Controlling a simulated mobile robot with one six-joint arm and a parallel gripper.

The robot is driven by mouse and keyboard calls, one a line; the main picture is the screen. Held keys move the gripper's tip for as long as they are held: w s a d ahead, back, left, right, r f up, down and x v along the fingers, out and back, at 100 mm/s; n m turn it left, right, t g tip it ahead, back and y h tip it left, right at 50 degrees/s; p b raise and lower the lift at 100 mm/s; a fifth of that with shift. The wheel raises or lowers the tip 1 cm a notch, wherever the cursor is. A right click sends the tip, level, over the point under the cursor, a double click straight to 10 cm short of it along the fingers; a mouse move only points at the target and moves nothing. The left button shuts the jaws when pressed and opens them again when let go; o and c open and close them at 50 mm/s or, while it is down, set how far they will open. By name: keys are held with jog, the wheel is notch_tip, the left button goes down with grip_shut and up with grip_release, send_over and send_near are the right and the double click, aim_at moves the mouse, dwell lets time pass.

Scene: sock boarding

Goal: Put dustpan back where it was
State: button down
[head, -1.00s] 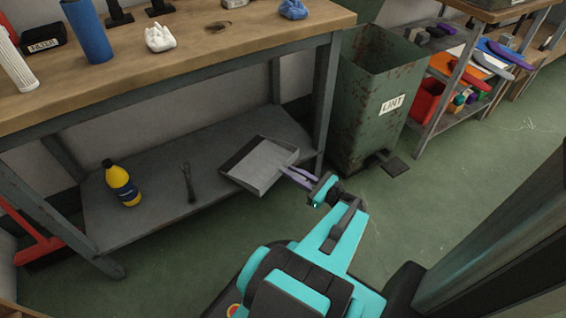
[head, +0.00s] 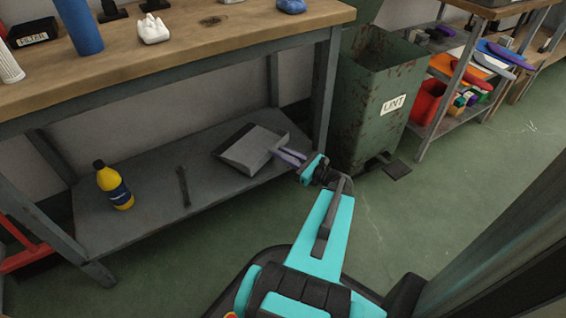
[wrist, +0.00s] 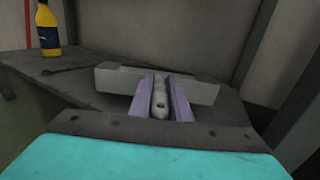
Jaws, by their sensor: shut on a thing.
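The grey dustpan (head: 252,148) is over the right part of the workbench's lower shelf (head: 140,205) in the head view. I cannot tell whether it touches the shelf. My gripper (head: 286,156) reaches in from the front right, its purple fingers shut on the dustpan's handle. In the wrist view the handle (wrist: 160,102) lies between the two fingers, and the pan (wrist: 205,92) spreads across beyond them, roughly level.
A yellow bottle (head: 114,186) and a dark slim tool (head: 183,186) are on the shelf to the left. A bench leg (head: 325,95) and a green lint bin (head: 365,125) stand close on the right. The workbench top (head: 190,50) overhangs the shelf.

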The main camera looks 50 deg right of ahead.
aim_at(271, 155)
jog(key=shift+f+b, duration=1)
jog(key=shift+f, duration=0.8)
jog(key=c, duration=1.6)
grip_release()
jog(key=shift+c, duration=0.2)
jog(key=s+p, duration=0.3)
jog(key=s, duration=0.9)
jog(key=shift+s, duration=0.1)
